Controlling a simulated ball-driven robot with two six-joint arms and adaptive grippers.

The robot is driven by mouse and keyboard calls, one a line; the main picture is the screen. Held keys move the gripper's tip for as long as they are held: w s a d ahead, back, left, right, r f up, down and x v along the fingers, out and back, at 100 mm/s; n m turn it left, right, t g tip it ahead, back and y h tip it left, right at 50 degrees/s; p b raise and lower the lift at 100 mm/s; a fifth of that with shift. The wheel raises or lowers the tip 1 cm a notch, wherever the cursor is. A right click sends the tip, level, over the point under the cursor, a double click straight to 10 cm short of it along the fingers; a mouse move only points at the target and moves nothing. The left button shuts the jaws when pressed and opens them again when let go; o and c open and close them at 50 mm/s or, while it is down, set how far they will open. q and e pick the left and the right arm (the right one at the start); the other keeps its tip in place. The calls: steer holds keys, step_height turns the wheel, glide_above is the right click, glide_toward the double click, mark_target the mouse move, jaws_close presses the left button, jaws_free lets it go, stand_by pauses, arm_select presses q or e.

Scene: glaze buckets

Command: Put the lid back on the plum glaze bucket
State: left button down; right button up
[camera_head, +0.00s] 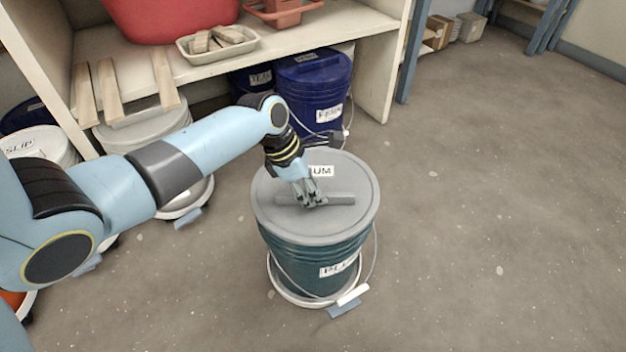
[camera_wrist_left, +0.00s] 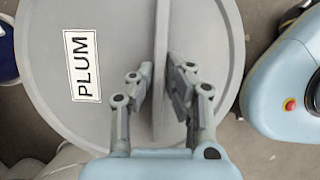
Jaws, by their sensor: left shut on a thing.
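The grey round lid (camera_head: 355,205) with a "PLUM" label and a raised bar handle (camera_head: 340,198) lies over the top of a dark teal bucket (camera_head: 318,262). The bucket's label is partly readable and starts with "PL". It looks level; I cannot tell whether its rim is fully seated. My left gripper (camera_head: 314,202) is shut on the bar handle from above. In the left wrist view the gripper's fingers (camera_wrist_left: 158,88) stand on both sides of the handle, with the lid (camera_wrist_left: 115,30) filling most of the picture. My right gripper is not in view.
The bucket stands on a white wheeled base (camera_head: 290,293), its wire handle hanging down. Blue buckets (camera_head: 318,90) stand behind, under a shelf (camera_head: 350,45). A pale lidded bucket (camera_head: 145,125) bearing wooden slats is at left. The floor to the right is clear.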

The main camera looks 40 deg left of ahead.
arm_select(q)
steer(key=c, duration=0.8)
jaws_free()
steer(key=shift+o, duration=0.2)
steer(key=shift+r+p, duration=3.55)
steer(key=shift+p, duration=0.65)
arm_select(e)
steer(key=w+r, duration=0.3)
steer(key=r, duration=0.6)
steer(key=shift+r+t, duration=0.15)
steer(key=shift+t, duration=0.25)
arm_select(q)
jaws_close()
